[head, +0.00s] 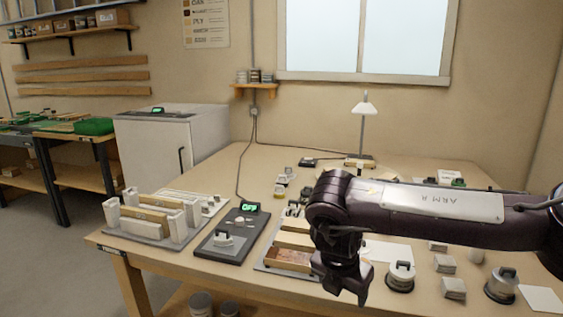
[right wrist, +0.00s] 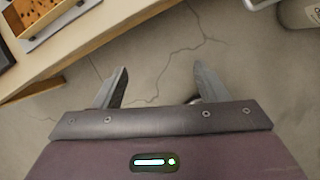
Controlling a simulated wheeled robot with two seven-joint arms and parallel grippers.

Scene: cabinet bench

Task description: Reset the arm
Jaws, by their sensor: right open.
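My right arm (head: 420,198) reaches in from the right across the bench in the head view. Its gripper (head: 343,290) points down near the bench's front edge. In the right wrist view the two fingers (right wrist: 160,84) stand wide apart with only bare floor between them. The gripper is open and empty. The bench edge (right wrist: 110,35) lies above and to the left of the fingers there. My left gripper is in neither view.
The bench (head: 160,238) holds a dark pad (head: 212,248) with a green-lit display, a clamp-like fixture (head: 150,220) at left, a wooden tray (head: 288,260) partly behind my arm, and several weights and blocks (head: 445,264) at right. A white cabinet (head: 150,150) stands behind.

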